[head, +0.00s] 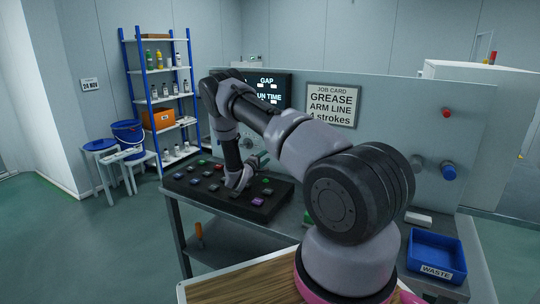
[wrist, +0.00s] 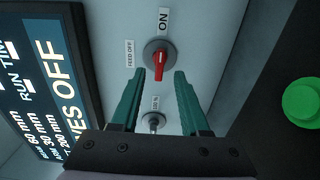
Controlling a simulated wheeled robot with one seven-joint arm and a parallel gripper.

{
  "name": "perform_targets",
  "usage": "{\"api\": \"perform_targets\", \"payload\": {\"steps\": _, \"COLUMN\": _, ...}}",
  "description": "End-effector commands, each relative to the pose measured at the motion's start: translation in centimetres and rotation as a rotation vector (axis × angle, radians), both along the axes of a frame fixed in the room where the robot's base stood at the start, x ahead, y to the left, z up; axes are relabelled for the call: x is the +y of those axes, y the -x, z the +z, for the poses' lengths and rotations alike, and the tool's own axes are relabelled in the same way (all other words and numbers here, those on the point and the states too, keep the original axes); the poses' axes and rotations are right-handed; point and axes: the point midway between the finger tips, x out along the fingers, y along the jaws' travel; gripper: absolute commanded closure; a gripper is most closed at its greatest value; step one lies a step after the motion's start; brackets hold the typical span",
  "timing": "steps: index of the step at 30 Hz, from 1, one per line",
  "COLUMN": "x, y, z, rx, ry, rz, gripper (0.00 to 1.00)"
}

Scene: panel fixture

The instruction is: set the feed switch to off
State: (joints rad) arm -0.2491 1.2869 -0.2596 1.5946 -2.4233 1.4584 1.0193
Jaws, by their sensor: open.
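The feed switch (wrist: 159,55) is a round grey knob with a red lever on the pale panel in the wrist view. Its lever lies nearly along the picture's vertical, in line with the ON label (wrist: 163,21) above it. The FEED OFF label (wrist: 130,53) is to its left. My gripper (wrist: 160,74) is open, its teal fingers on either side of the lever's lower end and apart from it in the picture; contact cannot be told. In the head view my arm hides the switch, and small teal fingers (head: 260,158) show by the panel.
A second small knob (wrist: 153,121) sits below the switch, between the fingers. A dark display (wrist: 45,90) is at left and a green button (wrist: 302,101) at right. The button console (head: 215,187) lies below my arm; a blue waste bin (head: 437,242) stands at right.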

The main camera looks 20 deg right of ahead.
Motion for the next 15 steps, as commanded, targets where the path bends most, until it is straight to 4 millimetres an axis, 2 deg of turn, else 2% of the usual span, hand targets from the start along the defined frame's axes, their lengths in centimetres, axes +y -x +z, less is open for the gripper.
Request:
{"api": "perform_targets", "payload": {"steps": 1, "x": -0.9, "y": -0.5, "z": 0.0, "rx": -0.002, "ry": -0.001, "rz": -0.003, "gripper": 0.55}}
{"api": "perform_targets", "payload": {"steps": 6, "x": -2.5, "y": -1.9, "z": 0.0, "rx": -0.001, "ry": -0.001, "rz": -0.001, "gripper": 0.55}}
{"api": "perform_targets", "payload": {"steps": 15, "x": -3.2, "y": -2.5, "z": 0.0, "rx": 0.0, "ry": 0.0, "rz": -0.001, "gripper": 0.55}}
